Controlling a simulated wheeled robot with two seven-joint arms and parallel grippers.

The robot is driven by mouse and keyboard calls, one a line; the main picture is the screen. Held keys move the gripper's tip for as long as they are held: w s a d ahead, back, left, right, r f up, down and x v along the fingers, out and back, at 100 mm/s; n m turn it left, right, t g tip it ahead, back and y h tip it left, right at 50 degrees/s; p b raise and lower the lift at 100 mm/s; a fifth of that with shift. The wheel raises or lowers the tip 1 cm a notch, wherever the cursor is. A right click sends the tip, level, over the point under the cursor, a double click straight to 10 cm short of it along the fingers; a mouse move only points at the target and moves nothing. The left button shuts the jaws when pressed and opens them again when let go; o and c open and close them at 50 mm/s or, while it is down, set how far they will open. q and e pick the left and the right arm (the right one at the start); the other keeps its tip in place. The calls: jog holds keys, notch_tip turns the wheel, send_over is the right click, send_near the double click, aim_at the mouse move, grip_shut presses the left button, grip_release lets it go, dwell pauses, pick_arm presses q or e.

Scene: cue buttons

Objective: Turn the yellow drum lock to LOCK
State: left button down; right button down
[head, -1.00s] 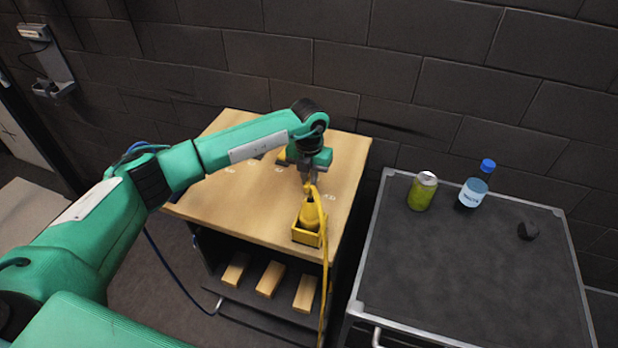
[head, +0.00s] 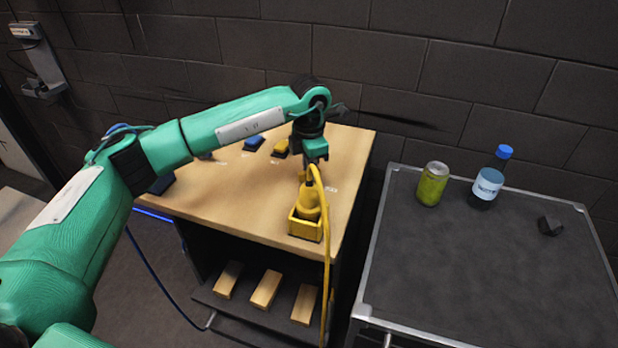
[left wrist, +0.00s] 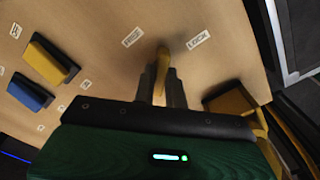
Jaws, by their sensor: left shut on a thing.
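The yellow drum lock's handle (left wrist: 162,62) shows in the left wrist view between my left gripper's fingers, its tip pointing between the printed FREE (left wrist: 132,36) and LOCK (left wrist: 198,40) labels. My left gripper (left wrist: 160,90) is shut on it. In the head view my left gripper (head: 314,162) points down over the right part of the wooden top (head: 225,195), and the lock is mostly hidden behind it. My right gripper is not in view.
A yellow pendant (head: 308,204) stands in a yellow holder just in front of my gripper, its cable looping right. Blue (head: 254,143) and yellow (head: 281,147) buttons sit behind left. A grey cart (head: 480,265) at right carries a can (head: 432,184) and bottle (head: 488,180).

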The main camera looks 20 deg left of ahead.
pick_arm(q)
jog(key=m+b, duration=0.4)
jog(key=m, duration=0.1)
jog(key=shift+s+f, duration=0.15)
jog(key=shift+f, duration=0.05)
jog(key=shift+d+r+m+b, duration=0.1)
jog(key=shift+r+m+b, duration=0.05)
jog(key=shift+m+b, duration=1.05)
jog(key=shift+s+m, duration=0.1)
jog(key=shift+m, duration=0.3)
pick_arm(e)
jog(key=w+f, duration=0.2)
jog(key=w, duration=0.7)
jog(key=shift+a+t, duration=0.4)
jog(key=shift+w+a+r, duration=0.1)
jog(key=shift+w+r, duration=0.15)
pick_arm(q)
jog(key=c, duration=1.4)
grip_release()
jog(key=shift+c, duration=0.2)
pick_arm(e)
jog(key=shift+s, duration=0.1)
